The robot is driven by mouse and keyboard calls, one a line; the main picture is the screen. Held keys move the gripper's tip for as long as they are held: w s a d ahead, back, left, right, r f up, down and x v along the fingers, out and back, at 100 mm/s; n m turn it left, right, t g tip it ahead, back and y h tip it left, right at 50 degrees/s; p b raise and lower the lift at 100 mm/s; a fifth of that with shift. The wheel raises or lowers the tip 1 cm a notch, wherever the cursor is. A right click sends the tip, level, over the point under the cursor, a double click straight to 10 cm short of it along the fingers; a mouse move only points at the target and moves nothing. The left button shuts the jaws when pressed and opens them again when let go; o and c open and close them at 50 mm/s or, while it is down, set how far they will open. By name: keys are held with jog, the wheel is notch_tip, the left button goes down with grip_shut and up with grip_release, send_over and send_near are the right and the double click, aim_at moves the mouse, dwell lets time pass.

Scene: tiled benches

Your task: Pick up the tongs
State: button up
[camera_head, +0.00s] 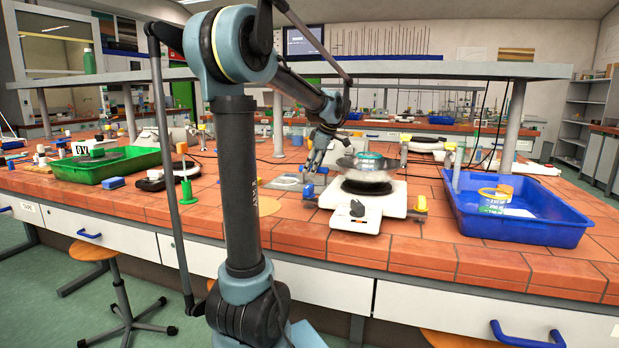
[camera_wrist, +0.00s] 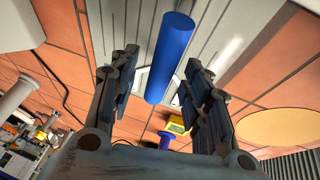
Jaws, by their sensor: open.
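I cannot clearly make out the tongs in either view. No contact between fingers and cylinder is visible.
A glass or metal bowl (camera_head: 365,172) sits on the white device. A blue tray (camera_head: 520,228) stands at right, a green tray (camera_head: 88,170) at left. A flat round tan disc (camera_head: 281,207) lies on the bench in front. A shelf (camera_head: 440,70) crosses overhead, with grey posts.

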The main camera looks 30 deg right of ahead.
jog(key=shift+x, duration=1)
grip_shut()
jog(key=shift+r, duration=0.1)
